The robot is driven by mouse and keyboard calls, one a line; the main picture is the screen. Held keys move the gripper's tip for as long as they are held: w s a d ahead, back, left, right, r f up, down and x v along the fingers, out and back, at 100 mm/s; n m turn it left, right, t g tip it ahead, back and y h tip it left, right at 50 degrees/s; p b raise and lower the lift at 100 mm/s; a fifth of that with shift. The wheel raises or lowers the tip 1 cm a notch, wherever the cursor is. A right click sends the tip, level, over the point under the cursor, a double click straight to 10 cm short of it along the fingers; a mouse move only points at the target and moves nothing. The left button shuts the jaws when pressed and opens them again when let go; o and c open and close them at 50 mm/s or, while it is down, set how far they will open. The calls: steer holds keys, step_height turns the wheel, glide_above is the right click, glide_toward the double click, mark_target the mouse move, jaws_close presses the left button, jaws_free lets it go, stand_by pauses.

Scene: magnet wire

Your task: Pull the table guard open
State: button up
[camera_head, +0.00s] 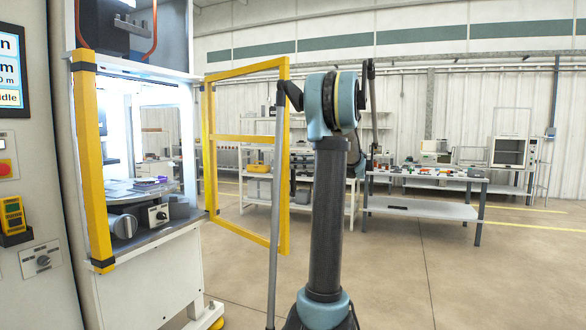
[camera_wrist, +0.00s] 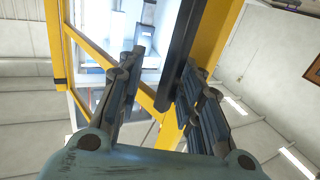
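The table guard (camera_head: 246,139) is a yellow frame with a middle crossbar. In the head view it stands swung out from the machine's opening, partly behind my arm. In the wrist view its yellow frame (camera_wrist: 223,32) fills the upper middle. A dark straight bar (camera_wrist: 184,40), apparently the guard's handle, runs alongside the yellow upright. My gripper (camera_wrist: 163,66) is open, its fingers spread on either side of the bar's lower part. The bar lies nearer the right finger, with a clear gap to the left one. Contact cannot be told. In the head view my arm hides most of the gripper.
The machine (camera_head: 150,270) stands at left with a round table (camera_head: 125,194) inside its lit opening. A shelf unit (camera_head: 262,165) stands behind the guard. A workbench (camera_head: 425,212) with small items is at right. The floor (camera_head: 480,280) at front right is clear.

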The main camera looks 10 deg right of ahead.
step_height(320, 180, up, 9)
stand_by(0.4)
steer(key=shift+w, duration=0.1)
